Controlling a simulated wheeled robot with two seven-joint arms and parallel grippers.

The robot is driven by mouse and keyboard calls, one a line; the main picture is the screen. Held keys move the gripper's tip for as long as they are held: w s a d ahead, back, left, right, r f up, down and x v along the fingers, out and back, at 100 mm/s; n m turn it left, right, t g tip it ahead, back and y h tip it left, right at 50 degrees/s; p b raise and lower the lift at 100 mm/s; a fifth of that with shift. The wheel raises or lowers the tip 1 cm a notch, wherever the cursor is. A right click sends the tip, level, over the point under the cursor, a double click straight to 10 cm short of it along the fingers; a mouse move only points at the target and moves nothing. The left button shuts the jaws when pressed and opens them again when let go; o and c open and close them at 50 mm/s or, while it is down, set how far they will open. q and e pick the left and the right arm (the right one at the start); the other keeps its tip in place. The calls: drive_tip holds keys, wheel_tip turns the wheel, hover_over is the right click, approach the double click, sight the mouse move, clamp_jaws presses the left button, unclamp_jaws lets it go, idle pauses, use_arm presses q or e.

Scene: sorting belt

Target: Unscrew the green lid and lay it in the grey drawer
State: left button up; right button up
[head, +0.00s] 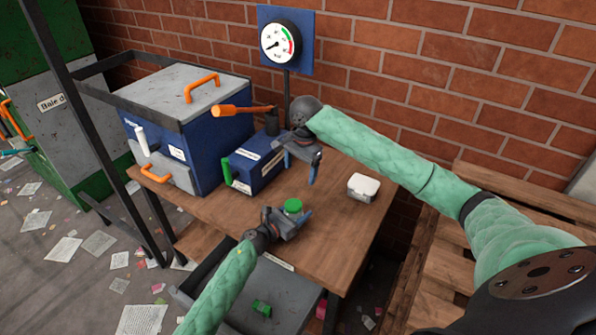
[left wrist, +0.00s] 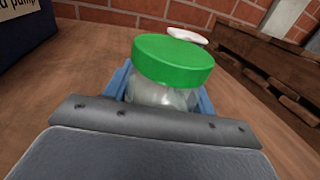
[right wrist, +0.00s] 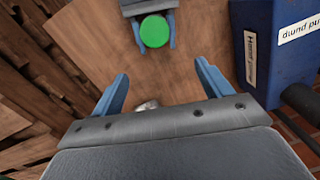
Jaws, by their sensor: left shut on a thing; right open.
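The green lid (head: 293,205) sits on a clear jar (left wrist: 160,95), which stands upright near the table's front edge. My left gripper (head: 288,222) is shut around the jar's glass, below the lid (left wrist: 172,62). My right gripper (head: 301,167) is open and empty, above the table behind the jar, beside the blue box. In the right wrist view the lid (right wrist: 154,31) shows from above, beyond the open fingers (right wrist: 161,75). The grey drawer (head: 290,293) is pulled out below the table's front, with small green pieces inside.
A blue box (head: 258,172) with a green handle and a large blue bin (head: 205,150) with a grey lid stand at the left. A white container (head: 363,186) sits at the right. A gauge (head: 278,42) stands behind. The table's front right (head: 340,235) is clear.

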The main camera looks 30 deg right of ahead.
sight(293, 204)
drive_tip(key=f+m, duration=0.1)
drive_tip(key=f, duration=0.3)
drive_tip(key=a+f+m, duration=0.1)
drive_tip(key=f, duration=0.3)
drive_tip(key=a+f+m, duration=0.1)
drive_tip(key=f+m, duration=0.1)
drive_tip(key=f, duration=0.2)
drive_tip(key=shift+s+a+y, duration=0.25)
drive_tip(key=shift+s+y, duration=0.05)
drive_tip(key=shift+y, duration=0.1)
drive_tip(key=shift+r, duration=0.1)
drive_tip(key=c, duration=1.4)
